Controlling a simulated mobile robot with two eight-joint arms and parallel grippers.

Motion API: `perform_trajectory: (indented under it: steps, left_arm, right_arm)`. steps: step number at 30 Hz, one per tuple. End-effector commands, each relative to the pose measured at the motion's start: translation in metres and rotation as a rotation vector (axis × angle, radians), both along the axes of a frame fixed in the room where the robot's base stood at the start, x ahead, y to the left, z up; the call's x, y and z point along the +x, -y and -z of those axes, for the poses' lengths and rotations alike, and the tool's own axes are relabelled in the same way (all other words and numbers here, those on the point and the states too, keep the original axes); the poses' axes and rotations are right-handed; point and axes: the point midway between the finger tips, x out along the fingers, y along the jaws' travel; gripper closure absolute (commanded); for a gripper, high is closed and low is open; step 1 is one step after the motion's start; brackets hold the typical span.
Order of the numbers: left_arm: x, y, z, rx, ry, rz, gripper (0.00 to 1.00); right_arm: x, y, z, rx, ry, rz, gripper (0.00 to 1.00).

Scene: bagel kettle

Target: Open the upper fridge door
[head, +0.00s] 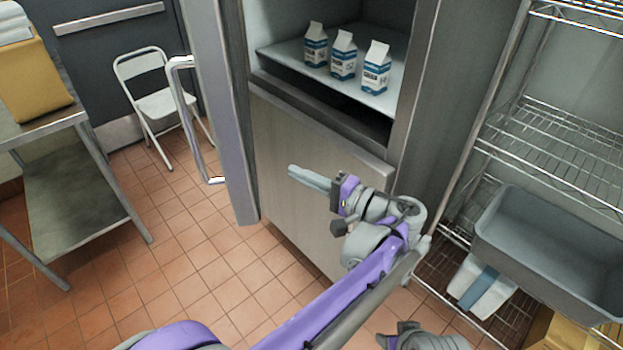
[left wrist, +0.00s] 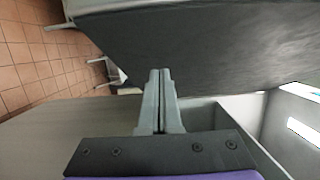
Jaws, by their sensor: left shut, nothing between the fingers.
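The upper fridge door (head: 222,100) stands swung wide open to the left, with its long metal handle (head: 184,115) on its far side. The open upper compartment shows a white shelf (head: 290,50) with milk cartons (head: 343,57). My left gripper (head: 292,172) is shut and empty, in front of the closed lower fridge door (head: 290,145) and to the right of the upper door's edge. In the left wrist view its fingers (left wrist: 160,75) are together, pointing toward a large dark panel (left wrist: 200,45), likely the upper door's inner face. My right gripper's fingers do not show.
A wire rack (head: 540,130) with a grey bin (head: 550,245) stands to the right. A metal table (head: 75,170) and a white folding chair (head: 155,95) are at the left. Tiled floor (head: 190,270) is free in front of the open door.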

Motion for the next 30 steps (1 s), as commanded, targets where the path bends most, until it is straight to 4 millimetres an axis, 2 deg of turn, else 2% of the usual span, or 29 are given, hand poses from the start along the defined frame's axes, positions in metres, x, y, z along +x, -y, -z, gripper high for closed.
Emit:
perform_trajectory:
  steps: [1,6,12,17,30]
  left_arm:
    - [0.007,-0.011,-0.001,0.001,0.001,-0.005,1.0]
    - [0.026,-0.039,-0.001,0.0,0.0,-0.004,1.0]
    - [0.019,-0.065,0.0,-0.001,-0.001,0.0,1.0]
    - [0.018,-0.074,0.0,-0.001,-0.001,0.0,1.0]
    - [0.017,-0.077,0.0,0.0,-0.001,0.004,1.0]
  right_arm:
    - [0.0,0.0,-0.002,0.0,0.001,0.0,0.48]
    - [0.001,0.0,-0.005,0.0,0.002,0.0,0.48]
    - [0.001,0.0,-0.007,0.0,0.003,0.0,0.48]
    - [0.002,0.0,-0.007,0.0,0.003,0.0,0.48]
    - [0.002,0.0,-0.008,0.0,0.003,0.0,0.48]
